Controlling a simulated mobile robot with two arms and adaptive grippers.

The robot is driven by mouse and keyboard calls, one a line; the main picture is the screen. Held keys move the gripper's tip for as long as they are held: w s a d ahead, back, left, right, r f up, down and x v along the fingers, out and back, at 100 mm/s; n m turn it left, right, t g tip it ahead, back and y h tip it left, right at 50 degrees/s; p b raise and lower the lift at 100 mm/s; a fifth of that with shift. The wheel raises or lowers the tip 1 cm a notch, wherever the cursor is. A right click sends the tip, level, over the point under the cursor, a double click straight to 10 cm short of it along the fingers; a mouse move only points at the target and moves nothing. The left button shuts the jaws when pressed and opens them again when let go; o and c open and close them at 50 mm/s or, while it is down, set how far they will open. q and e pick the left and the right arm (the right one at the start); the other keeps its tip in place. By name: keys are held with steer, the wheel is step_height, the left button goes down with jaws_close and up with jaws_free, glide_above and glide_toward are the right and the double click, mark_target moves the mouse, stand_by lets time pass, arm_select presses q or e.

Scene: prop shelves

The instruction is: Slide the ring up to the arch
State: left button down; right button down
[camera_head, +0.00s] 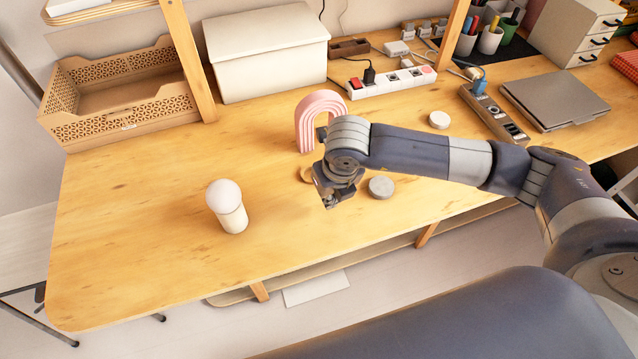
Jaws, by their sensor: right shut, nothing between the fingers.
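The pink ribbed arch (307,122) stands upright towards the back of the wooden table. A small tan ring (306,174) lies on the table in front of the arch, with a gap of bare wood between them. Most of the ring is hidden behind my right gripper. My right gripper (329,199) points down at the near side of the ring. It is shut and empty. Whether it touches the ring cannot be seen. My left gripper is out of view.
A grey disc (381,187) lies close to the right of my right gripper. A lamp with a white globe (227,205) stands to the left. A white disc (439,120) and a power strip (392,82) are farther back. The table (130,240) is clear at the left.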

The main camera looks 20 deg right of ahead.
steer(key=x, duration=0.3)
steer(key=shift+w+f+p, duration=0.15)
steer(key=shift+f+p, duration=0.1)
steer(key=shift+p, duration=0.05)
steer(key=w, duration=0.1)
steer(key=w+p, duration=0.1)
steer(key=w, duration=0.1)
steer(key=shift+a+r, duration=0.15)
steer(key=shift+a, duration=0.1)
steer(key=shift+w, duration=0.4)
